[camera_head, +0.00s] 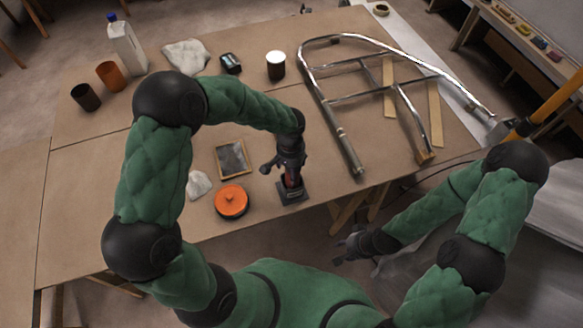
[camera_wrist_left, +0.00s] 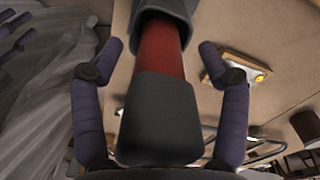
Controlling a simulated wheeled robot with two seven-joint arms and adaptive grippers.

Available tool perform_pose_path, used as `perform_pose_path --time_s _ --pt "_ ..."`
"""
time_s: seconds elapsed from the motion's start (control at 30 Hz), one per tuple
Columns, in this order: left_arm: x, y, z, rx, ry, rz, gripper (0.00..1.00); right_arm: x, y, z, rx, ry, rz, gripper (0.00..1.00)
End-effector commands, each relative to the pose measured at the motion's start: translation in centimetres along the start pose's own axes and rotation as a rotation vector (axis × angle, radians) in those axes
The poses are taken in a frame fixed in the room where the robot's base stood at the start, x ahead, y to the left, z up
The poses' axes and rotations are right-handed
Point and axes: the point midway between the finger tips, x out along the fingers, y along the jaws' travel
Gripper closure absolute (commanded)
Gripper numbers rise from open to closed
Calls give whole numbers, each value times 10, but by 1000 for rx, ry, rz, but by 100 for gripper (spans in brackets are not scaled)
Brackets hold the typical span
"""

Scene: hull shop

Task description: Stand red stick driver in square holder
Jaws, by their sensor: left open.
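The red stick driver (camera_head: 292,178) stands upright, its lower end inside the dark square holder (camera_head: 293,193) near the table's front edge. In the left wrist view its red shaft (camera_wrist_left: 164,50) runs into the grey holder (camera_wrist_left: 168,8), and its dark end cap (camera_wrist_left: 160,118) is close to the camera. My left gripper (camera_head: 283,165) is at the top of the driver. Its fingers (camera_wrist_left: 158,62) are open on both sides of the driver, with gaps showing. My right gripper (camera_head: 355,256) looks open and empty, off the table's front edge.
An orange round tin (camera_head: 231,202), a framed plate (camera_head: 233,159) and a white rag (camera_head: 199,184) lie left of the holder. A bent metal tube frame (camera_head: 330,110) fills the right side. Cups (camera_head: 110,75) and a white bottle (camera_head: 127,45) stand at the back left.

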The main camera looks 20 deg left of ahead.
Motion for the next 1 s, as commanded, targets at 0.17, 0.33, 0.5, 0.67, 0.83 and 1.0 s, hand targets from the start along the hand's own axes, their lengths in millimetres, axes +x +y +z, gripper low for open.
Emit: perform_pose_path --time_s 0.17,0.33,0.5,0.67,0.83,1.0 --pt "-5 0 0 0 0 0 25 -4 -2 0 0 0 0 60" --pt "-31 0 -1 0 3 -1 25 -7 -3 0 0 0 0 60" --pt "-67 0 -1 0 4 0 25 -12 -4 0 0 0 0 60" --pt "-96 0 -1 0 4 0 25 -16 -6 1 0 0 0 60" --pt "-115 0 0 0 1 -1 25 -18 -6 1 0 0 0 60" --pt "-123 0 0 0 0 0 25 -18 -6 1 0 0 0 60"
